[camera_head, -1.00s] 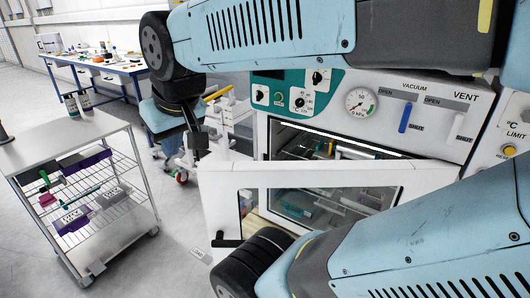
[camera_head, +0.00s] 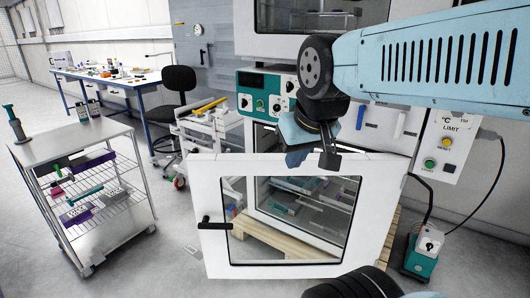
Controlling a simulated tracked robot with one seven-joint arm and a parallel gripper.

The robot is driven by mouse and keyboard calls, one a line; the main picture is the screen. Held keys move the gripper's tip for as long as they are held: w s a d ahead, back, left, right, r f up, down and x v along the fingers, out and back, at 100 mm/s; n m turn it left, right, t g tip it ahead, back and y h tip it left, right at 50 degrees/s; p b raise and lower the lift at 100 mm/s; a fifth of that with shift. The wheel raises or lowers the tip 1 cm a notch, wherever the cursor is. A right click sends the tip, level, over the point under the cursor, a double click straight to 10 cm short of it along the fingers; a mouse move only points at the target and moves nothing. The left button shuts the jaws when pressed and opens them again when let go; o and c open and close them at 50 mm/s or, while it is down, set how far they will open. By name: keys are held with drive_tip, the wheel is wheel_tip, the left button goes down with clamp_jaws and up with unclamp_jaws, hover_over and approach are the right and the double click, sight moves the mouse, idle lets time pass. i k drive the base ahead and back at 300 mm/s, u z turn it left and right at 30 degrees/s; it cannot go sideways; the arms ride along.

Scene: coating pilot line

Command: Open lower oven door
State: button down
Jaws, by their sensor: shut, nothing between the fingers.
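The lower oven door (camera_head: 212,262) is a white frame with a large window and stands swung out from the oven. Its black handle (camera_head: 214,223) is on its left edge, and its right edge is at the oven's right side. Through the window and above its top edge I see the oven chamber, with trays on shelves (camera_head: 308,188). My gripper (camera_head: 329,163) is shut and empty, pointing down near the door's top edge, right of the middle. It overlaps that edge in the picture; I cannot tell whether it touches. The handle is well clear of it.
A wire-shelf cart (camera_head: 78,140) with boxes stands at the left. A trolley (camera_head: 205,125) and a black chair (camera_head: 180,85) are behind the door's left side. A green-white pump (camera_head: 424,250) with a cable stands at the right.

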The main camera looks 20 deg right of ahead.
sight(383, 177)
drive_tip(key=z, duration=0.5)
drive_tip(key=i, duration=1.1)
drive_tip(key=u, duration=0.15)
